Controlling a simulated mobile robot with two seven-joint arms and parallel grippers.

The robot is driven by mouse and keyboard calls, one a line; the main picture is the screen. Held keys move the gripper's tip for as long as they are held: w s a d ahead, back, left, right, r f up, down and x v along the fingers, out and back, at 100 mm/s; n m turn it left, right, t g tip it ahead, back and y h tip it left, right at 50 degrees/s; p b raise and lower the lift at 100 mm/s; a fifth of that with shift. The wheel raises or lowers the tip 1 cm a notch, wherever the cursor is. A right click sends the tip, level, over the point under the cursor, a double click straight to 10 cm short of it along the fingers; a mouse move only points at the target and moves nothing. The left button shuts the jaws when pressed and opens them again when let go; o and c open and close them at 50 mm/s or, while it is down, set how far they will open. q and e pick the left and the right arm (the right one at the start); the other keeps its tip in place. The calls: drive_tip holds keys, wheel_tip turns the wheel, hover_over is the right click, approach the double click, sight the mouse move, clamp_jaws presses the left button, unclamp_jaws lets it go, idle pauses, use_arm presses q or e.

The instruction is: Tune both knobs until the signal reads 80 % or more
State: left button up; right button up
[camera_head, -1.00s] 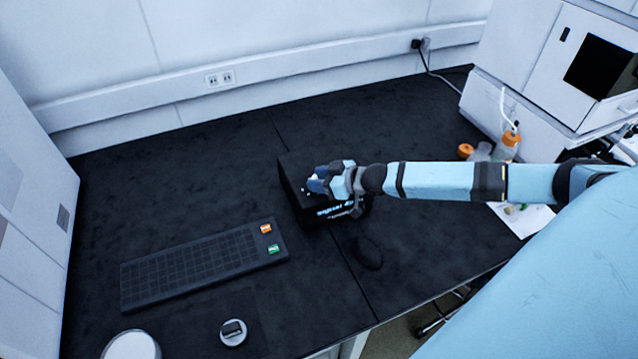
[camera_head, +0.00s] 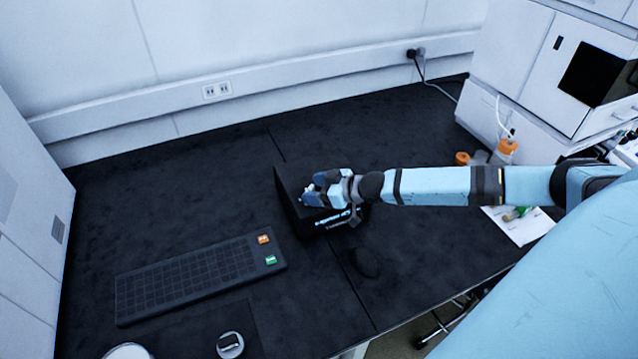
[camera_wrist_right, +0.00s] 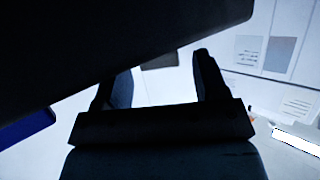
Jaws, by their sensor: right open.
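A black box (camera_head: 288,205) with a lit text display (camera_head: 333,219) on its front stands on the dark bench. The display's text is too small to read. My right gripper (camera_head: 312,192) is at the top of the box, and its arm comes in from the right. In the right wrist view its two fingers (camera_wrist_right: 160,85) stand apart, with a pale background between them. A large dark shape crosses the top of that view. I cannot make out either knob; the gripper covers part of the box. My left gripper is not in view.
A black keyboard (camera_head: 195,274) with an orange and a green key lies left of the box. A dark mouse (camera_head: 365,262) lies in front of it. A round item (camera_head: 230,344) is near the front edge. Orange-capped bottles (camera_head: 507,147) and a white instrument stand right. The back bench is clear.

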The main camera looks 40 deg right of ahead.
drive_tip(key=v, duration=1.3)
drive_tip(key=shift+s+d+r+p, duration=0.2)
drive_tip(key=shift+s+p, duration=0.05)
drive_tip(key=shift+p, duration=0.2)
drive_tip(key=s+a+f+m+h+p, duration=0.1)
drive_tip(key=s+a+f+p, duration=0.1)
drive_tip(key=s+a, duration=0.3)
drive_tip(key=s+a+f+m+h+p, duration=0.1)
drive_tip(key=s+a+f+p, duration=0.1)
drive_tip(key=a, duration=0.9)
drive_tip(key=s+a+f+m+h+p, duration=0.1)
drive_tip(key=s+a+f+p, duration=0.1)
drive_tip(key=s+a+p, duration=0.2)
drive_tip(key=s+a, duration=0.3)
drive_tip(key=a, duration=0.1)
drive_tip(key=shift+s+a+f+g+h, duration=0.2)
drive_tip(key=shift+s+f+g+h, duration=0.05)
drive_tip(key=shift+s+g+h, duration=0.05)
drive_tip(key=shift+s+a, duration=0.15)
drive_tip(key=shift+a, duration=0.05)
drive_tip(key=shift+c, duration=1.1)
drive_tip(key=c, duration=0.3)
drive_tip(key=shift+f, duration=0.15)
